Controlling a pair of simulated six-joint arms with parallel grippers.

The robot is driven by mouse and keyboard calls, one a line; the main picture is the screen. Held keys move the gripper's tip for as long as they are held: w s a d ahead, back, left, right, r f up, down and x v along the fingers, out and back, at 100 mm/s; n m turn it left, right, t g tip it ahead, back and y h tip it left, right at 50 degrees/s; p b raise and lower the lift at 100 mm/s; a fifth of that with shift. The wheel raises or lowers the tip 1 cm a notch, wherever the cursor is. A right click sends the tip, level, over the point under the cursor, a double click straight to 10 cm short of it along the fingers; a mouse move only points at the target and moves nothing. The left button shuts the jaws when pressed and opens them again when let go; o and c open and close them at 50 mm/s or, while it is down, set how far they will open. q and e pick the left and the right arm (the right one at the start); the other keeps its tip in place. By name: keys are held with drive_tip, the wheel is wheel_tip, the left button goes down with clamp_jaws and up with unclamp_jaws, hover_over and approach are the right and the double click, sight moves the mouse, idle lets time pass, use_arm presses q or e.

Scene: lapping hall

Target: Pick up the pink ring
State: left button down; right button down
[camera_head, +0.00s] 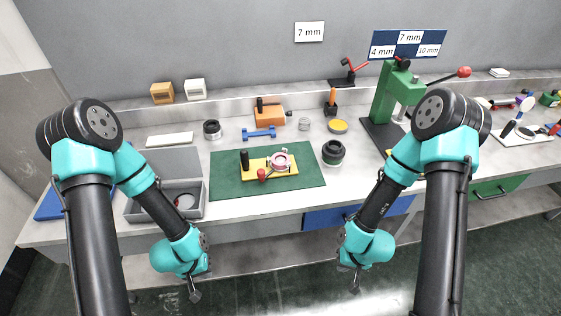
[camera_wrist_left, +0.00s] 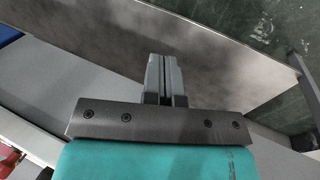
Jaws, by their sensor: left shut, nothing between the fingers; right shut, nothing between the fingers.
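The pink ring (camera_head: 280,161) sits on a yellow plate (camera_head: 257,169) on the green mat (camera_head: 227,188) in the middle of the bench. A black upright handle (camera_head: 245,159) and a red knob (camera_head: 262,174) stand on the same plate, to the ring's left. My left gripper (camera_head: 195,296) is shut and empty, low in front of the bench, left of and well apart from the ring. It also shows shut in the left wrist view (camera_wrist_left: 163,75). My right gripper (camera_head: 355,289) is shut and empty, low in front of the bench to the right.
A grey open box (camera_head: 200,200) with a red and a pale item inside stands left of the mat. A dark round pot (camera_head: 333,153) stands at the mat's right edge. A green press (camera_head: 392,98) stands farther right. A blue dumbbell-shaped part (camera_head: 259,133) lies behind the mat.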

use_arm(q)
drive_tip(key=c, duration=1.8)
unclamp_jaws()
drive_tip(key=o, duration=1.8)
